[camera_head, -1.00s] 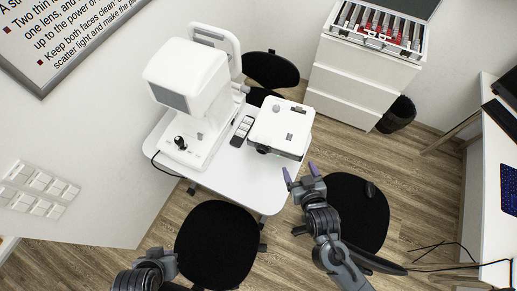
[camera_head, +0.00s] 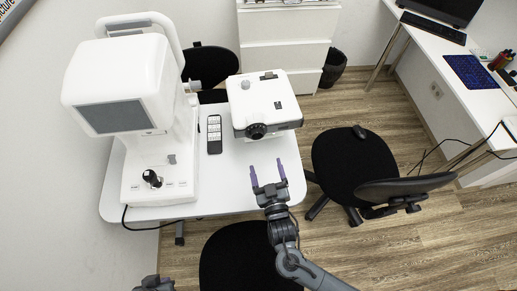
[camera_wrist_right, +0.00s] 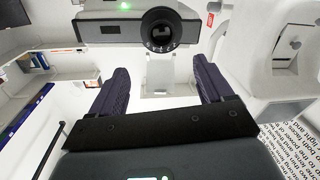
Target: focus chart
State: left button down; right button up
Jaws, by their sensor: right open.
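A white projector (camera_head: 266,100) stands on the right part of the white table (camera_head: 225,180); its dark round lens (camera_head: 257,131) faces the front edge. My right gripper (camera_head: 268,170) is open and empty, just in front of the lens, with purple fingertips apart from it. In the right wrist view the lens (camera_wrist_right: 160,30) shows above the gap between the fingers (camera_wrist_right: 160,82), and a green light glows on the projector. My left gripper (camera_head: 153,284) shows only partly at the bottom edge; its fingers are hidden. No projected chart is clearly visible.
A large white eye-test machine (camera_head: 130,90) with a black joystick (camera_head: 152,178) fills the table's left side. A remote (camera_head: 214,134) lies between it and the projector. Black chairs (camera_head: 350,165) stand around the table. A desk (camera_head: 465,50) is at right; open floor lies lower right.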

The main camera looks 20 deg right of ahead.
aim_at(258, 135)
jog(key=shift+w+d+f+b, duration=0.1)
jog(key=shift+w+d+b, duration=0.15)
jog(key=shift+w, duration=1.6)
jog(key=shift+w+d+b, duration=0.2)
jog(key=shift+w+d, duration=0.05)
jog(key=shift+w, duration=1.6)
jog(key=shift+w+d+f+b, duration=0.1)
jog(key=shift+w+d+b, duration=0.15)
jog(key=shift+w, duration=1.6)
jog(key=shift+c, duration=0.2)
jog(key=c, duration=1)
jog(key=m, duration=0.5)
jog(key=shift+d, duration=0.1)
jog(key=o, duration=1)
jog(key=shift+o, duration=0.2)
